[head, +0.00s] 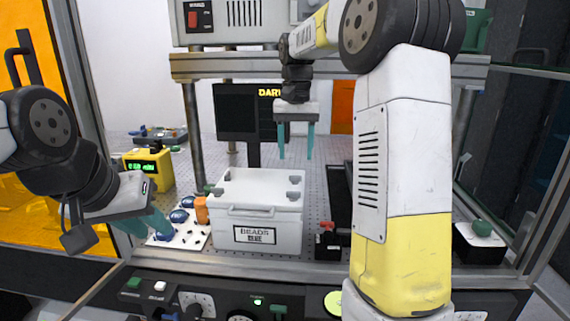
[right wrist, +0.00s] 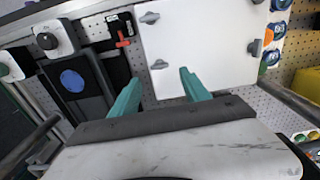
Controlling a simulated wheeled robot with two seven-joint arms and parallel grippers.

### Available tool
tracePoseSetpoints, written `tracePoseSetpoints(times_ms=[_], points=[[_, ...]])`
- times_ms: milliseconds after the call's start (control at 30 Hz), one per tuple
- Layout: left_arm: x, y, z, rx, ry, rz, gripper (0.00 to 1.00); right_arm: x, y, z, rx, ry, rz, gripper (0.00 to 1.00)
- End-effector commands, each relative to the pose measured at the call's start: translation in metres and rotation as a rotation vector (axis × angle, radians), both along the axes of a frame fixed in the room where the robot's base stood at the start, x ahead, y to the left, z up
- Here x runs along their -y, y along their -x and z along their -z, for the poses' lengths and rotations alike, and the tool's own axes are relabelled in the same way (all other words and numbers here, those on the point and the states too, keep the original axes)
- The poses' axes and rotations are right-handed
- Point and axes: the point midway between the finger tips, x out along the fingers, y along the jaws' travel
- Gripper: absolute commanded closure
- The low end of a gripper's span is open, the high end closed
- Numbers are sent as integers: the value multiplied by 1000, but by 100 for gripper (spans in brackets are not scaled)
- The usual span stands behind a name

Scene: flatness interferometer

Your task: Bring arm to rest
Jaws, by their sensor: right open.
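My right gripper (head: 296,140) hangs fingers down above and behind the right end of the white box, with its two teal fingers apart and nothing between them. My right arm (head: 400,150) covers much of the right side.
The white box (head: 259,212) labelled BEADS stands on the perforated bench. A yellow meter (head: 147,170) and a dark monitor (head: 236,112) stand behind. A red-topped switch (head: 327,241) is right of the box. Metal posts (head: 193,125) frame the bench, with a control panel (head: 200,300) along the front.

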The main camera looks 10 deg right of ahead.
Motion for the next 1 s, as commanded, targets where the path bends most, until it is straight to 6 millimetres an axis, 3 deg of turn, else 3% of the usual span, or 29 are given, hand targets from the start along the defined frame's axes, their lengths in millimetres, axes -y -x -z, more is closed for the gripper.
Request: tracePoseSetpoints(times_ms=[167,567,667,767,1000], points=[[0,0,0,0,0,0,71,0,0,-15,1,0,0,45],[0,0,0,0,0,0,71,1,6,-19,12,-6,-7,45],[0,0,0,0,0,0,71,2,24,-26,49,-26,-27,45],[0,0,0,0,0,0,71,2,54,-34,114,-56,-65,45],[0,0,0,0,0,0,71,-5,141,-31,306,-110,-172,45]])
